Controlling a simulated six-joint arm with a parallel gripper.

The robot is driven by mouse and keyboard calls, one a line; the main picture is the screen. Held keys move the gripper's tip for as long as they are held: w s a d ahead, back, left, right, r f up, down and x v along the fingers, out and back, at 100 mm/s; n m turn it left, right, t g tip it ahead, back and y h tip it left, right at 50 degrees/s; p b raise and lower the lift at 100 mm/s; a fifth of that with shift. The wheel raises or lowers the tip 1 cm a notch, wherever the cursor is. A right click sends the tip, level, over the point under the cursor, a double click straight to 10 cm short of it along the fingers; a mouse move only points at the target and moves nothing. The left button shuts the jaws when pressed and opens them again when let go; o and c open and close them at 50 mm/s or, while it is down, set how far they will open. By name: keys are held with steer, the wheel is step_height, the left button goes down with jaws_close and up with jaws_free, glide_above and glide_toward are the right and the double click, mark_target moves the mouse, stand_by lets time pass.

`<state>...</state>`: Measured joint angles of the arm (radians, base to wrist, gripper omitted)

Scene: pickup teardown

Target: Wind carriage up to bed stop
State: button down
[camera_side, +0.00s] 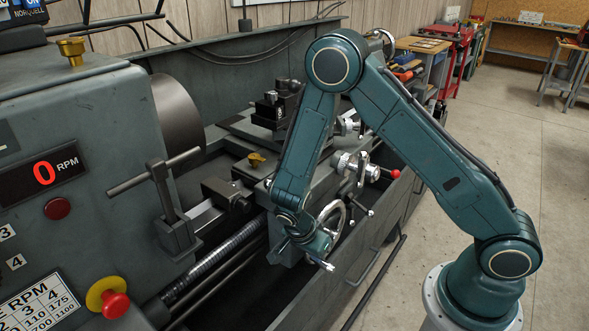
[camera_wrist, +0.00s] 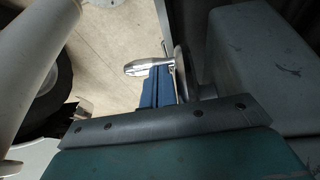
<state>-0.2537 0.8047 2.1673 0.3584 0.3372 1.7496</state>
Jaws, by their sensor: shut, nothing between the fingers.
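The lathe carriage (camera_side: 285,190) sits on the bed in the middle of the side view, partly hidden behind my arm. A dark block that looks like the bed stop (camera_side: 226,193) is on the bed just left of the carriage; the gap between them is hard to judge. The carriage handwheel (camera_side: 332,222) has a metal rim, partly covered by my wrist. My gripper (camera_side: 328,266) is shut and empty, low in front of the handwheel. In the wrist view a silver handle (camera_wrist: 146,67) and the handwheel's rim edge (camera_wrist: 183,72) show beside the blue fingers (camera_wrist: 158,92). Contact cannot be told.
A T-handled chuck key or clamp (camera_side: 160,180) and the headstock with its red 0 RPM display (camera_side: 42,173) stand at left. A red-knobbed lever (camera_side: 394,174) sticks out right of the carriage. The leadscrew (camera_side: 215,258) runs below. Open floor (camera_side: 530,150) lies at right.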

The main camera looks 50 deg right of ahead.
mark_target(319, 278)
step_height(319, 278, down, 4)
steer(key=h, duration=0.4)
steer(key=shift+s+r, duration=0.1)
steer(key=shift+r, duration=0.15)
steer(key=f+h, duration=0.2)
steer(key=shift+d+f+h, duration=0.1)
steer(key=shift+d+h, duration=0.2)
steer(key=shift+d+f+h, duration=0.25)
steer(key=shift+f+h, duration=0.25)
steer(key=shift+h, duration=0.1)
steer(key=shift+d+f+h, duration=0.25)
steer(key=shift+f+h, duration=0.2)
steer(key=shift+h, duration=0.15)
steer(key=shift+d+f, duration=0.45)
steer(key=shift+d+f, duration=0.1)
steer(key=shift+d, duration=0.05)
steer(key=a, duration=0.4)
steer(key=w+a, duration=0.1)
steer(key=a, duration=0.4)
steer(key=a+r, duration=0.1)
steer(key=a, duration=0.4)
steer(key=shift+w+a, duration=0.15)
steer(key=shift+a, duration=0.1)
